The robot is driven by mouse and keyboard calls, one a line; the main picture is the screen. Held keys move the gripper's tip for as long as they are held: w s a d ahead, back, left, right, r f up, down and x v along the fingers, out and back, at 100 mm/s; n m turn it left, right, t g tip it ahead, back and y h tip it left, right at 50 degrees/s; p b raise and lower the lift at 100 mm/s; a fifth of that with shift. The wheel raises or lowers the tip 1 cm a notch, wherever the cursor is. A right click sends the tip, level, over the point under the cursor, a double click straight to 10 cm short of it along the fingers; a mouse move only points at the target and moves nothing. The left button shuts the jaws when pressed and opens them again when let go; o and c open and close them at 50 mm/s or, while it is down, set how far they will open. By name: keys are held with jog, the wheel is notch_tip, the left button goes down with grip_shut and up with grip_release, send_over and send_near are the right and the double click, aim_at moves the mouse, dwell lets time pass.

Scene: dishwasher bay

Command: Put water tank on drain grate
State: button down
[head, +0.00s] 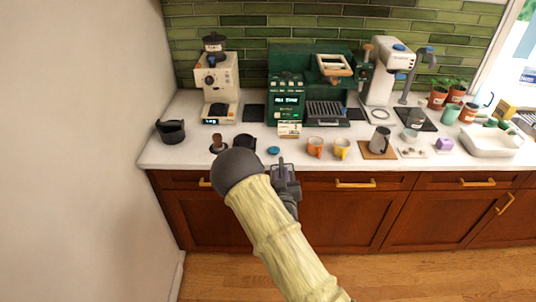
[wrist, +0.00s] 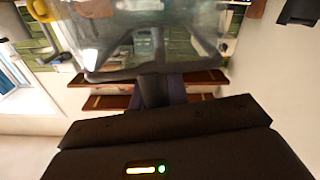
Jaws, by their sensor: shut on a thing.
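A clear, see-through tank (wrist: 135,62) with a dark edge fills the upper middle of the wrist view. I take it for the water tank. My gripper (wrist: 160,92) is shut on its edge, and the tank is held away from the camera. In the head view my gripper (head: 283,170) is in front of the counter's front edge; I cannot make out the tank there. A slotted metal grate (head: 325,110) lies at the foot of the green coffee machine (head: 287,90). I cannot tell whether it is the drain grate.
The white counter (head: 190,150) holds a cream grinder (head: 216,82), an orange cup (head: 315,147), a yellow cup (head: 342,148) and a steel jug (head: 380,139) on a wooden board. A white basin (head: 492,142) is at the right. Free counter shows at the front left.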

jog(key=s+d+f, duration=0.6)
jog(key=d+f, duration=0.2)
jog(key=f, duration=0.4)
jog(key=shift+s+d+f, duration=0.15)
jog(key=shift+d+f, duration=0.1)
jog(key=shift+f, duration=0.1)
jog(key=shift+s, duration=0.1)
